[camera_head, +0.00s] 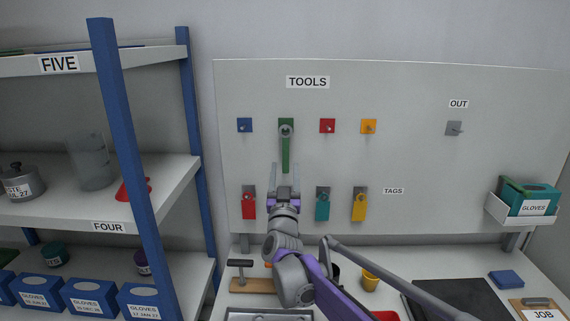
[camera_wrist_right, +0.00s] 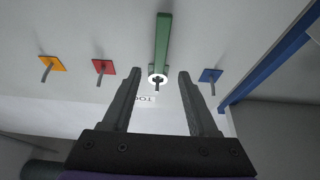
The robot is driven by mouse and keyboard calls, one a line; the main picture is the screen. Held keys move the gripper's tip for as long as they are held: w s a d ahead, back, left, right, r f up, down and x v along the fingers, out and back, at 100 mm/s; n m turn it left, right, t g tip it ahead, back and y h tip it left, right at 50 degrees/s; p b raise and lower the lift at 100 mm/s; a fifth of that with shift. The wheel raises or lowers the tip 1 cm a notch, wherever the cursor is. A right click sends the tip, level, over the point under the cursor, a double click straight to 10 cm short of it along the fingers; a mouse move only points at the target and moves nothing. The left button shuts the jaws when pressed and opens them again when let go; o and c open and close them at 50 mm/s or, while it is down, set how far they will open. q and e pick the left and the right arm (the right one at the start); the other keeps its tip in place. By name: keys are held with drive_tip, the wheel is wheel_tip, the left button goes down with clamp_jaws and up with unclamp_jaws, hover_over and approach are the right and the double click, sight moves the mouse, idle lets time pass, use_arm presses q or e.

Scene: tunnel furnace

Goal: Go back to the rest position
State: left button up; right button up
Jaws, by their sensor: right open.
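My right gripper (camera_head: 286,174) is raised in front of the tool board (camera_head: 420,100), open, with nothing between its fingers. A green tool (camera_head: 286,150) hangs by its ring on the peg of the green square, just above the gripper in the head view. In the right wrist view the two spread fingers (camera_wrist_right: 158,75) point at the board, and the green tool's ring and peg (camera_wrist_right: 158,80) show between and beyond the tips. I cannot tell the exact gap to the tool. My left gripper is not in view.
Blue (camera_head: 244,125), red (camera_head: 327,126) and orange (camera_head: 368,126) peg squares are bare. Colored tags, such as the red one (camera_head: 249,206), hang below. A blue-posted shelf (camera_head: 117,110) stands left. A glove box (camera_head: 530,197) sits right. The worktop holds a yellow cup (camera_head: 370,279).

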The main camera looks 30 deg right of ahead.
drive_tip(key=s+a+f+n+g+y, duration=0.55)
drive_tip(key=s+a+f+y, duration=0.75)
drive_tip(key=a+f, duration=0.4)
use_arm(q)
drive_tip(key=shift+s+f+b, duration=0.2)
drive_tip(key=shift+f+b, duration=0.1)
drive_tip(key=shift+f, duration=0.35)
use_arm(e)
drive_tip(key=s+a+f+g, duration=0.1)
drive_tip(key=s+f+g, duration=0.3)
drive_tip(key=s+f, duration=0.4)
drive_tip(key=s+a+f+g+h, duration=0.1)
drive_tip(key=s+f+g, duration=0.3)
drive_tip(key=s+f, duration=0.4)
drive_tip(key=s+n, duration=0.1)
drive_tip(key=s, duration=0.5)
drive_tip(key=shift+s+f, duration=0.15)
drive_tip(key=shift+f, duration=0.15)
